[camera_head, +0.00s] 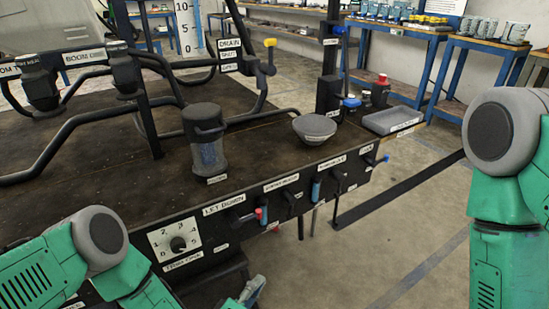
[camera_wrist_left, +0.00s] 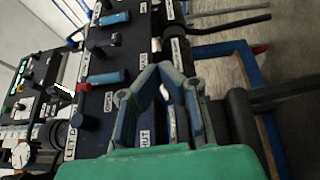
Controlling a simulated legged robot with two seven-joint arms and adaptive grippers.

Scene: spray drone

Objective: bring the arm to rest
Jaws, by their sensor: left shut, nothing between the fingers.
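My left arm (camera_head: 100,250) comes in from the lower left, green with a grey joint cap. My left gripper (camera_head: 252,291) is low in the head view, below and in front of the black bench front. In the left wrist view the left gripper (camera_wrist_left: 163,72) has its grey fingers together, with nothing seen between them. They point at the labelled panel, but I cannot tell how far off it is. My right arm (camera_head: 500,200) stands at the right edge, bent, and its gripper is out of the picture.
The bench (camera_head: 120,205) carries a dark canister (camera_head: 205,140), a grey bowl (camera_head: 315,129) and black pipes. Its front has a dial (camera_head: 176,242) and several levers and coloured knobs. A grey tray (camera_head: 390,120) sits at the far right. The floor right of the bench is mostly clear.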

